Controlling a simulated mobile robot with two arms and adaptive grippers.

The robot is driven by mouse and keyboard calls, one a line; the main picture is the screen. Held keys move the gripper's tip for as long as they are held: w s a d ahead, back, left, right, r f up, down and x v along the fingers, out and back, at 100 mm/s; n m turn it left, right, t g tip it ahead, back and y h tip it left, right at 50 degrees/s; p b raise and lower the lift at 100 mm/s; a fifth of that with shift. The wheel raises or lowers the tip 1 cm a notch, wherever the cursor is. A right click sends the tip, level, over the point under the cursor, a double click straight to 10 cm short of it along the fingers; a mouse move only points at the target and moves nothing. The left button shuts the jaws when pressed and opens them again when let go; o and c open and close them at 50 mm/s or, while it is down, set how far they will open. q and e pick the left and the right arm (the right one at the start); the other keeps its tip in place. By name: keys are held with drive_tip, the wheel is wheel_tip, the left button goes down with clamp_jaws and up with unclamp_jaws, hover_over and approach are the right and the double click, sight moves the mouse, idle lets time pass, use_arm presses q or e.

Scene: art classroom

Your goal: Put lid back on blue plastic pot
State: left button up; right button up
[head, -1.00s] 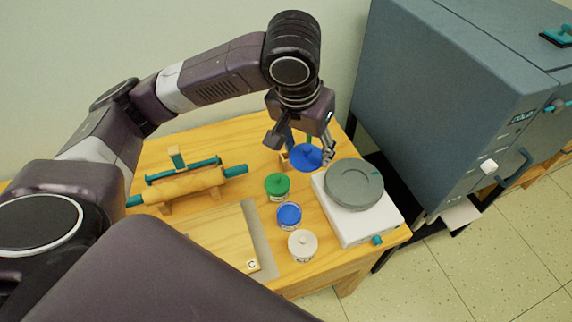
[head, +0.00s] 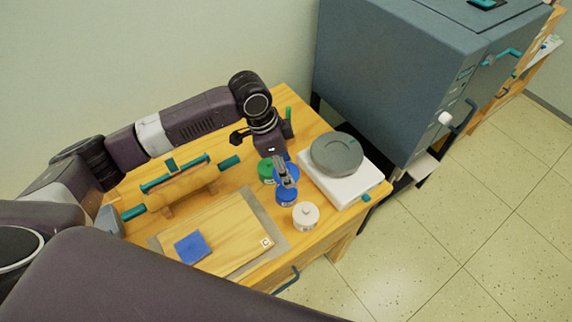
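The blue plastic pot (head: 287,198) stands on the wooden table, between a green-lidded pot (head: 265,170) and a white-lidded pot (head: 306,214). My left gripper (head: 287,181) points down over the blue pot and is shut on the blue lid (head: 281,186). The lid overlaps the far part of the pot in the picture. The fingers cover part of the lid, and I cannot tell whether it touches the pot's rim. My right gripper is out of view.
A rolling device with teal handles (head: 181,178) lies on the left. A board (head: 222,230) bears a blue square (head: 192,248). A blue-grey cabinet (head: 400,75) stands beyond the table.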

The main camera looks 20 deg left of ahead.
use_arm(q)
drive_tip(key=shift+w+f+m, duration=0.1)
drive_tip(key=shift+f+m, duration=0.6)
drive_tip(key=shift+f, duration=0.4)
drive_tip(key=shift+f+b, duration=0.7)
drive_tip(key=shift+b, duration=0.25)
wheel_tip(320, 180, down, 3)
drive_tip(key=b, duration=0.3)
drive_tip(key=shift+r, duration=0.1)
drive_tip(key=shift+f, duration=0.9)
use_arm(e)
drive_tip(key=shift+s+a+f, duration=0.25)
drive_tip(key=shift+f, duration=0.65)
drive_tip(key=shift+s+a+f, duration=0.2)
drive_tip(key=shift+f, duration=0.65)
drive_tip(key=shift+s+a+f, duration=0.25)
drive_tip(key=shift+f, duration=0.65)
use_arm(q)
drive_tip(key=shift+r, duration=0.1)
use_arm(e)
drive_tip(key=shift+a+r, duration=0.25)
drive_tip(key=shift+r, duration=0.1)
use_arm(q)
drive_tip(key=shift+p, duration=0.65)
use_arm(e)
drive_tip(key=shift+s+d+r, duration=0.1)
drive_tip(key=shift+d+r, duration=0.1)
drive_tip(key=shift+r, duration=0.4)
